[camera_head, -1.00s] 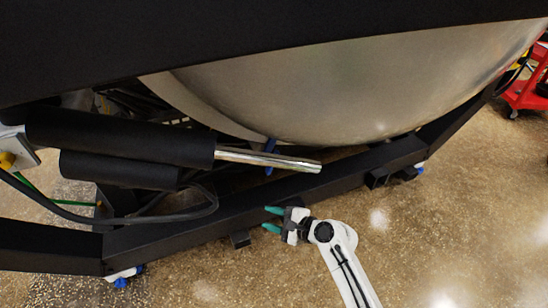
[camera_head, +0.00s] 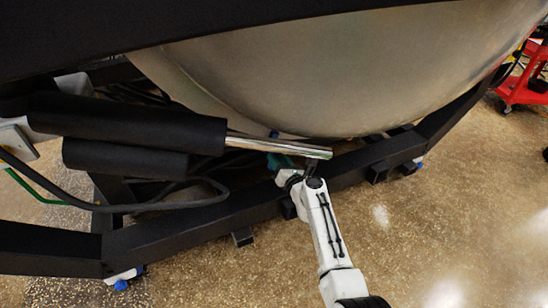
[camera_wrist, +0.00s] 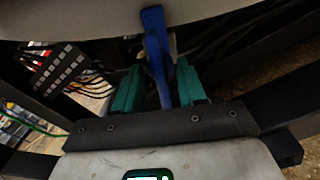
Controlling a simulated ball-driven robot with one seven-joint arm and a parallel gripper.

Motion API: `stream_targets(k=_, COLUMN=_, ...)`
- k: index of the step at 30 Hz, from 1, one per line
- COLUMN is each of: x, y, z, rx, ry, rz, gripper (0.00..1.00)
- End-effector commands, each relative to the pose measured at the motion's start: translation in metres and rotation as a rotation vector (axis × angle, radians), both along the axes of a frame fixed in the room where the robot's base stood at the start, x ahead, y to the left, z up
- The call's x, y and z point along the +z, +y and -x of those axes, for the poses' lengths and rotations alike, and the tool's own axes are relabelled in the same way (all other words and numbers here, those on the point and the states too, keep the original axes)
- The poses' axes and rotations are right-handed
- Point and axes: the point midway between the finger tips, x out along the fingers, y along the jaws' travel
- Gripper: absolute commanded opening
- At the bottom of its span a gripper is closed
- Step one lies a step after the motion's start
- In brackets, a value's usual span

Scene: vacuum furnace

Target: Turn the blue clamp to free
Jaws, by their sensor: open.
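The blue clamp (camera_wrist: 156,50) is a narrow blue piece that hangs below the rim of the big metal vessel in the wrist view. In the head view only its small blue top (camera_head: 274,134) shows above the shiny rod, and the rest is hidden. My gripper (camera_wrist: 158,90) is open, with one teal finger on each side of the clamp's lower end. Gaps show between the fingers and the clamp, wider on the left. In the head view my gripper (camera_head: 280,162) is beneath the vessel, partly behind the shiny rod.
The shiny rod (camera_head: 285,147) of a black cylinder (camera_head: 130,127) runs just above my gripper. A black frame beam (camera_head: 220,212) crosses below. The big metal vessel (camera_head: 330,80) hangs overhead. Cables lie at left, and open floor is in front.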

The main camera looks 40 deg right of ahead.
Motion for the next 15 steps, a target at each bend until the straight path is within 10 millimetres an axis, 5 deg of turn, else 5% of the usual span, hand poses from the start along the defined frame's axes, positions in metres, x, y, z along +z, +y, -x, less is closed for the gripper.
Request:
stream_targets(k=6, x=-0.002, y=-0.008, z=-0.027, rx=0.000, ry=-0.001, rz=0.000, gripper=0.40)
stream_targets(k=15, x=0.000, y=-0.011, z=-0.037, rx=0.000, ry=0.001, rz=0.002, gripper=0.40)
